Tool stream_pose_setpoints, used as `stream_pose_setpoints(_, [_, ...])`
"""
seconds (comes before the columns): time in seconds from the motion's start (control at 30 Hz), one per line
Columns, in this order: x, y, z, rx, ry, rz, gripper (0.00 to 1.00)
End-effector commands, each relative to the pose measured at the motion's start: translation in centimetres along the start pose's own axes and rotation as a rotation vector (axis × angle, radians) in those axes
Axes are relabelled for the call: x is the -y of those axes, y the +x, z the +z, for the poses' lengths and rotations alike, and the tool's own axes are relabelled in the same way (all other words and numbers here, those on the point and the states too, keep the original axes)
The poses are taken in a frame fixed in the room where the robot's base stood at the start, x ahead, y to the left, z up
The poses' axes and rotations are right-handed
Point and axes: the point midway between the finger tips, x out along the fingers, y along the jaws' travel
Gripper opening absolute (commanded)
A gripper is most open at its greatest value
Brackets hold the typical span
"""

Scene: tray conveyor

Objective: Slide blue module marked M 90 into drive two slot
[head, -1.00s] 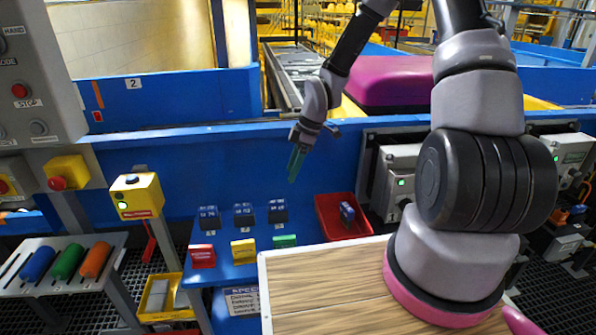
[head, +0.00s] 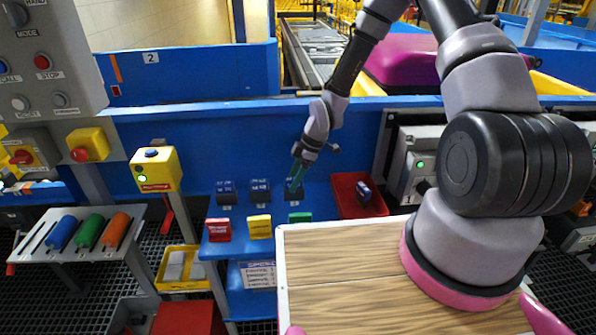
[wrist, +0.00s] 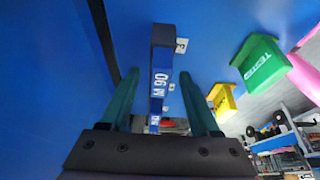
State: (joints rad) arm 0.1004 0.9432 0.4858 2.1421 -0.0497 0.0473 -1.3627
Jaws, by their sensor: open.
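The blue module marked M 90 (wrist: 160,82) stands between my gripper's fingers in the wrist view, beside a tag reading 3. In the head view it is the rightmost dark-blue module (head: 292,196) of the row on the blue shelf, partly hidden by my fingers. My gripper (head: 296,176) is open, its teal fingers pointing down around the module; I cannot tell whether they touch it. Grey drive housings (head: 421,143) with a green light stand at right, partly behind my arm. I cannot make out which slot is drive two.
Two other modules (head: 226,192) (head: 260,191) stand left of it. Red (head: 219,230), yellow (head: 259,227) and green (head: 300,217) labelled blocks lie in front. A red bin (head: 345,199) holds another module (head: 363,192).

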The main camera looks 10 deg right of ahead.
Motion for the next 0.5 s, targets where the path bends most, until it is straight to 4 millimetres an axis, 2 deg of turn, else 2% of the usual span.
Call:
stream_pose_setpoints(0.3, [-0.01,0.24,0.0,0.0,0.0,0.0,0.62])
stream_pose_setpoints(0.47, [0.0,0.24,0.0,0.0,0.0,0.0,0.01])
stream_pose_setpoints(0.5, [0.0,0.23,0.0,0.0,0.0,0.0,0.0])
